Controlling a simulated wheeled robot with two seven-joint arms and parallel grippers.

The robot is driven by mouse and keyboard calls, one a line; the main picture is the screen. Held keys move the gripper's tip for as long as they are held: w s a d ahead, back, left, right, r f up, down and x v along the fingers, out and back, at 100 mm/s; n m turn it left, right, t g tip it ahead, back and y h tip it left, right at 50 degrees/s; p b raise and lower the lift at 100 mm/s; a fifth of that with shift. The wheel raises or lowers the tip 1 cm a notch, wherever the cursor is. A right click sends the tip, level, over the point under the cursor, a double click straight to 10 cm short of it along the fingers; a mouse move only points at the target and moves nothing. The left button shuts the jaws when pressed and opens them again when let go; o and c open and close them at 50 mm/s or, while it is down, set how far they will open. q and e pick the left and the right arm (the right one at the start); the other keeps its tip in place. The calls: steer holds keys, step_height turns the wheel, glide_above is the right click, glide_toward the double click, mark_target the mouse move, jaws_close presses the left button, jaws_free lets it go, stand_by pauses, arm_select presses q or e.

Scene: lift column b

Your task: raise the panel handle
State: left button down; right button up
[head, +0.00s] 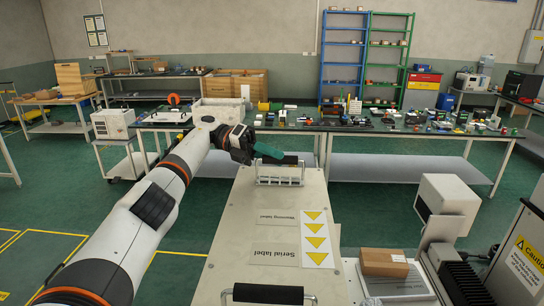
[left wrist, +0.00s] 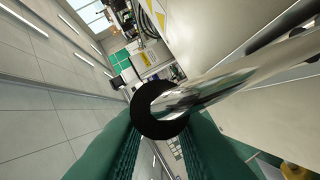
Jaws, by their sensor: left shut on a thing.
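The panel (head: 245,225) is a long pale plate with printed labels and yellow triangles, running away from me in the head view. The panel handle at its far end (head: 291,160) has a black grip above a metal frame. My left gripper (head: 266,151), with green fingers, is at this grip's left part. In the left wrist view, the green fingers of the gripper (left wrist: 160,135) lie on both sides of the handle's round black grip (left wrist: 143,118), closed on it. A shiny metal part extends from it to the upper right. My right gripper is not in view.
A second black handle (head: 268,294) is at the panel's near end. A brown box (head: 384,262) and a white box-shaped unit (head: 448,200) are to the right. A long bench (head: 400,128) with many small items stands behind the panel. Green floor is open at left.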

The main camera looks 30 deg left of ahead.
arm_select(q)
steer(key=c, duration=1.3)
jaws_free()
steer(key=shift+r, duration=0.2)
steer(key=shift+o, duration=0.9)
steer(key=r, duration=0.2)
steer(key=r+b, duration=0.1)
steer(key=r, duration=0.1)
steer(key=w+r+b, duration=0.1)
steer(key=shift+r, duration=0.4)
steer(key=r, duration=0.2)
steer(key=s+r+p, duration=0.1)
steer(key=r, duration=0.1)
steer(key=shift+s, duration=0.15)
steer(key=shift+c, duration=0.8)
steer(key=shift+s+d+r, duration=0.1)
steer(key=shift+r, duration=0.05)
steer(key=shift+w+f, duration=0.25)
steer(key=shift+w, duration=0.1)
